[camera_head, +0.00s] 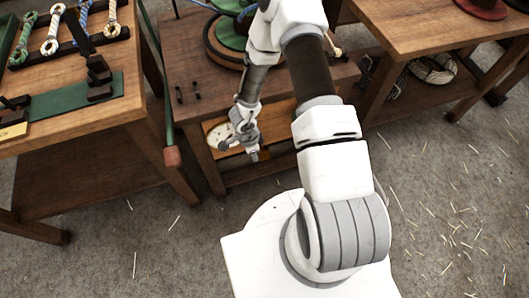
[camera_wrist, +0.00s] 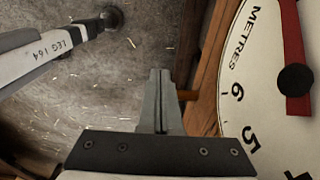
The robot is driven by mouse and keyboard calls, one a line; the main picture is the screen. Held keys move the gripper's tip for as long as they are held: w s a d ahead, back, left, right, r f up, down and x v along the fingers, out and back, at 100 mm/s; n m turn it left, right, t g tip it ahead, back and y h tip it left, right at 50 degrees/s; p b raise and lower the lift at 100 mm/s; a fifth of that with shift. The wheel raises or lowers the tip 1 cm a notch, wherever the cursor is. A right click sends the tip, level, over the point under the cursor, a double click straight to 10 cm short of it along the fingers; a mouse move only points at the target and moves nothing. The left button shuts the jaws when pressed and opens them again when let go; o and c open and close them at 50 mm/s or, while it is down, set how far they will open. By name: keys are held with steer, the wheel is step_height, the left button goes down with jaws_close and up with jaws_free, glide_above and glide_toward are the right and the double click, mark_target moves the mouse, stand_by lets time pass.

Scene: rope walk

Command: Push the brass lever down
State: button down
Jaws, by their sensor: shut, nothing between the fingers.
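My gripper (camera_wrist: 158,80) is shut and empty, with its fingertips together in the wrist view. In the head view my gripper (camera_head: 254,155) is low in front of the middle bench. The wood borders a white dial (camera_wrist: 240,95) marked METRES, with a red needle (camera_wrist: 291,50). The dial (camera_head: 217,137) is partly behind my gripper in the head view, where I cannot make out the lever.
The middle bench (camera_head: 185,75) carries a round green-topped stand (camera_head: 232,35). A green bar with a red-brown grip (camera_head: 172,157) hangs beside the left table (camera_head: 60,90), which holds rope samples. Another table (camera_head: 430,25) stands at right. Straw-littered floor is open at front right.

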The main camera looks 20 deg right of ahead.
steer(key=shift+a, duration=0.1)
step_height(320, 180, up, 17)
steer(key=a+p, duration=0.1)
steer(key=p, duration=0.7)
steer(key=shift+a+r, duration=0.2)
steer(key=shift+a, duration=0.15)
steer(key=shift+s, duration=0.15)
